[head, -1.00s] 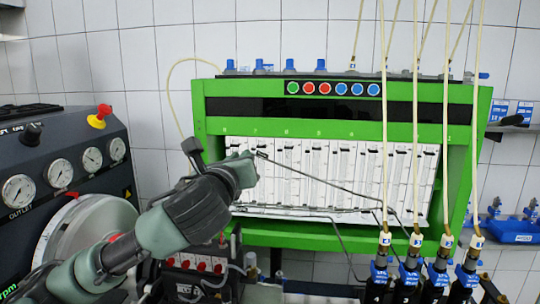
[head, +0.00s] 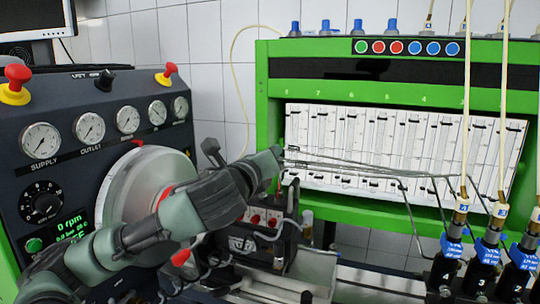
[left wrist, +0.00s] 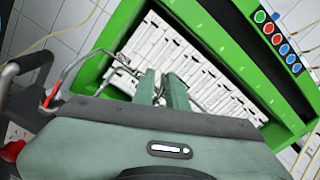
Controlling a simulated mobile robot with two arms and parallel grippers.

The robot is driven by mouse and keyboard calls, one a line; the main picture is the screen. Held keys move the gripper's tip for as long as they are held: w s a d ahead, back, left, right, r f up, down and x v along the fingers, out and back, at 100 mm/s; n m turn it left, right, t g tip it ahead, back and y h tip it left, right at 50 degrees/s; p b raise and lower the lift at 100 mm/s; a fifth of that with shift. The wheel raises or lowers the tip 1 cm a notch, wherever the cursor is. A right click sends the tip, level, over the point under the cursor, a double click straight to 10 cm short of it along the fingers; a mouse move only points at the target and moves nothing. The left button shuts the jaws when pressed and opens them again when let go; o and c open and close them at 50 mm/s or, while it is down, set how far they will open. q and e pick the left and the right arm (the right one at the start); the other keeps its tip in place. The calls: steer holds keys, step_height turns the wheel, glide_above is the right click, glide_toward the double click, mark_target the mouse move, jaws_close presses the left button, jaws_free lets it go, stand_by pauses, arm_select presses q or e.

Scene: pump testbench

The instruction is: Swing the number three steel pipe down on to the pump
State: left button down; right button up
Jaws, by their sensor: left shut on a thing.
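The dark pump (head: 262,218) with red caps stands below and slightly left of my left gripper, partly hidden by my arm. Thin bent steel pipes (head: 345,163) run from the gripper's tip rightward across the white gauge panel and bend down toward the numbered black injectors (head: 481,282) at lower right. My left gripper (head: 281,152) is shut on a pipe end, held above the pump. The pipe's number cannot be read. The left wrist view shows the gripper's fingers (left wrist: 162,88) close together, with thin pipes (left wrist: 122,62) beside them. My right gripper is out of view.
The green bench frame (head: 262,110) with its gauge panel (head: 395,150) stands behind. A large grey disc (head: 135,190) and a control console (head: 100,120) with dials and red knobs are at left. Cream hoses (head: 467,100) rise from the injectors at right.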

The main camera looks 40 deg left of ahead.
arm_select(q)
steer(key=shift+d+f, duration=0.1)
steer(key=shift+d, duration=0.05)
steer(key=c, duration=1.6)
jaws_free()
steer(key=shift+w, duration=0.1)
steer(key=shift+o, duration=0.2)
steer(key=shift+w+d, duration=0.1)
steer(key=shift+s, duration=0.35)
steer(key=b+v, duration=0.1)
steer(key=v, duration=0.6)
steer(key=shift+b, duration=0.4)
